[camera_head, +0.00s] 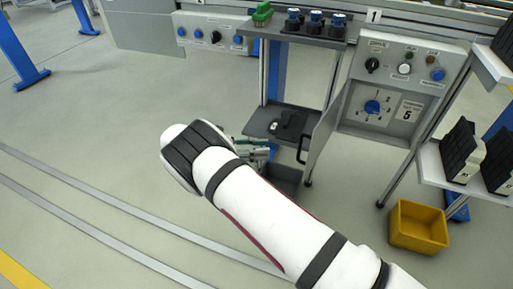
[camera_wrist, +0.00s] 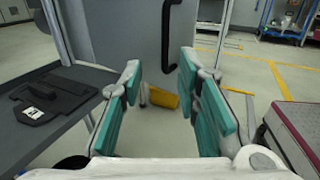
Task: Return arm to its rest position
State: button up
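My gripper (camera_wrist: 163,85) shows in the wrist view with its two teal-padded fingers spread apart and nothing between them. In the head view my white arm reaches up from the lower right, and its wrist hides most of the gripper; only a bit of the gripper (camera_head: 262,151) shows in front of the grey shelf (camera_head: 258,122). A black device (camera_head: 290,125) lies on that shelf, apart from the gripper. The same black device (camera_wrist: 55,97) lies on the shelf at the left of the wrist view.
An open grey door (camera_head: 322,140) with a black handle stands right of the shelf; the door (camera_wrist: 130,40) is ahead in the wrist view. A control panel (camera_head: 385,100) and a yellow bin (camera_head: 418,226) are to the right. The floor at left is clear, with metal rails.

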jog(key=shift+a, duration=0.5)
